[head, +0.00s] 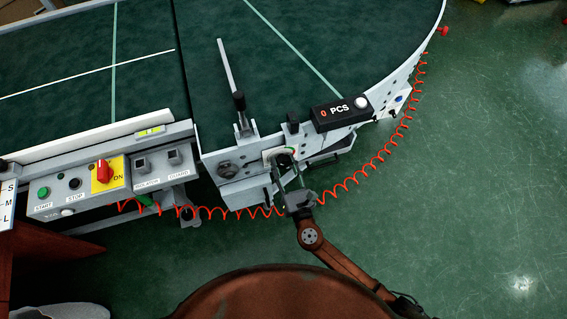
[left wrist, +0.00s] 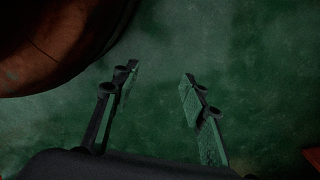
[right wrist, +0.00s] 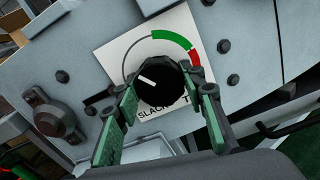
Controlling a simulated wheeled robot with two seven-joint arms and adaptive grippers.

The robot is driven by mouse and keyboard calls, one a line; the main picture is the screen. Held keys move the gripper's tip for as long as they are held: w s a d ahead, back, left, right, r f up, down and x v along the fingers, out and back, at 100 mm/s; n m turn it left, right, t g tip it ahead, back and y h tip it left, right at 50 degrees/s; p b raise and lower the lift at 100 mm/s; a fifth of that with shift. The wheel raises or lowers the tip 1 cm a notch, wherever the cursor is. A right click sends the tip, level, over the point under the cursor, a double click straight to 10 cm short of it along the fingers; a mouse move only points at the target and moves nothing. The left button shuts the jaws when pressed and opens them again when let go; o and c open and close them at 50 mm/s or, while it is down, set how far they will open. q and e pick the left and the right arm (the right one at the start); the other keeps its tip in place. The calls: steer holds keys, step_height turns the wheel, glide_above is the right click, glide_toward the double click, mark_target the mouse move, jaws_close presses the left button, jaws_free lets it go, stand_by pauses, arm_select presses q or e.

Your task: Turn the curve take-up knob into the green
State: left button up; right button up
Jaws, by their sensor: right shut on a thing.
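The take-up knob (right wrist: 161,84) is black and round, on a white dial plate (right wrist: 117,52) marked SLACK at lower left. Its white pointer line points left and slightly up, toward the thin grey part of the arc and away from the green band (right wrist: 174,38). A red band (right wrist: 194,63) follows the green at the right. My right gripper (right wrist: 167,88) is shut on the knob, one finger on each side; it also shows in the head view (head: 287,170). My left gripper (left wrist: 159,77) is open and empty above the green floor.
The dial sits on the grey side frame of the curved conveyor (head: 385,40). A counter box (head: 341,113) reading 0 PCS stands above right. A control panel (head: 108,178) with buttons lies left. An orange coiled cable (head: 352,181) hangs below the frame.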

steer(key=shift+c, duration=0.8)
steer(key=shift+m, duration=0.3)
steer(key=m+b, duration=0.2)
steer(key=m, duration=0.2)
steer(key=shift+f, duration=0.2)
steer(key=m+b, duration=0.3)
steer(key=m, duration=0.4)
steer(key=shift+r+m, duration=0.1)
steer(key=shift+m, duration=0.2)
arm_select(q)
steer(key=w+d+r, duration=0.1)
steer(key=w+r, duration=0.1)
steer(key=r, duration=0.6)
steer(key=w+d+r, duration=0.2)
steer(key=r, duration=0.7)
steer(key=shift+d+h+b, duration=0.15)
steer(key=shift+h+b, duration=0.15)
steer(key=shift+b, duration=0.1)
arm_select(e)
steer(key=shift+m, duration=1.7)
arm_select(q)
steer(key=shift+s+r, duration=0.1)
steer(key=shift+r, duration=0.05)
